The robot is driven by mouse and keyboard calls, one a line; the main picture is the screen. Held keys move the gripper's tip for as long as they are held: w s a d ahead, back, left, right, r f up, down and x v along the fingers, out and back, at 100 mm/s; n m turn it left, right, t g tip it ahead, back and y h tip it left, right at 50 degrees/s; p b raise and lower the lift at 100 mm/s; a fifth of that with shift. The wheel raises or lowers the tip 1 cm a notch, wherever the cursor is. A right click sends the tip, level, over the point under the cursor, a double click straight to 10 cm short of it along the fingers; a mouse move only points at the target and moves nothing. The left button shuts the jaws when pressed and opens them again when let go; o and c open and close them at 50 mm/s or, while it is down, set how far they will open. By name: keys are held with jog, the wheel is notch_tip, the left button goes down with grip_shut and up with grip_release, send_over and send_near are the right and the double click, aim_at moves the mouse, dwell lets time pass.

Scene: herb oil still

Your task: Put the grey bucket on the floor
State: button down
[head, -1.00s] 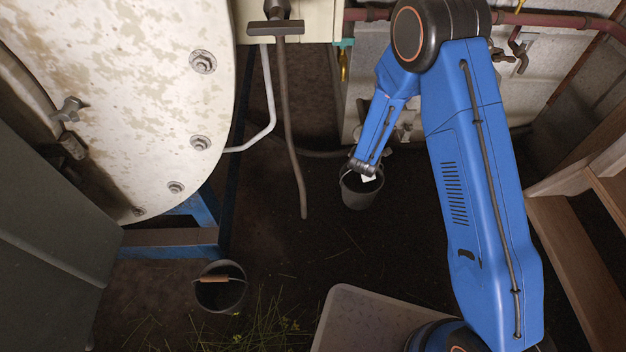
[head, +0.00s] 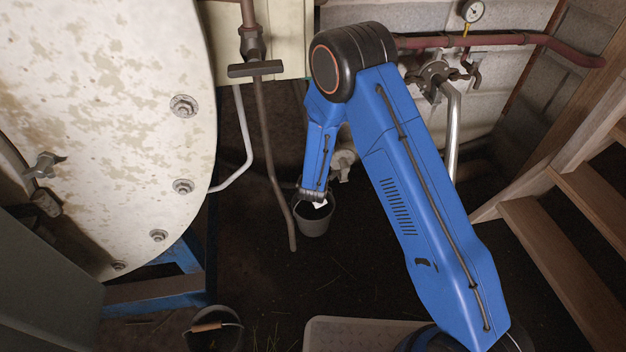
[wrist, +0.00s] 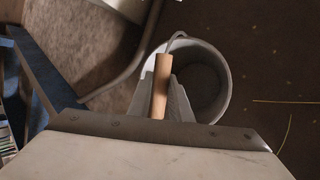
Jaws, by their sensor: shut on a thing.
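The grey bucket (head: 314,222) hangs from my gripper (head: 312,195) in the head view, just right of a hanging brown pipe. I cannot tell whether its base touches the dark floor (head: 350,270). In the wrist view the fingers of my gripper (wrist: 160,100) are shut on the wooden grip (wrist: 160,84) of its wire handle. The round bucket rim and inside (wrist: 210,85) show to the right of the grip, and the bucket looks empty. The gripper hides part of its left side.
A darker bucket (head: 213,335) with a wooden grip stands at the lower left. A big pale tank (head: 110,120) on a blue frame (head: 160,290) is at left. A brown pipe (head: 270,160) hangs near the bucket. Wooden steps (head: 560,250) are at right. Bare floor lies between.

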jog(key=w+f, duration=0.3)
jog(key=w, duration=0.9)
jog(key=shift+w+a+f, duration=0.25)
jog(key=shift+w+a, duration=0.05)
jog(key=c, duration=1.6)
grip_release()
jog(key=shift+f, duration=0.15)
jog(key=v, duration=1.2)
jog(key=shift+a, duration=0.1)
jog(key=shift+r, duration=0.2)
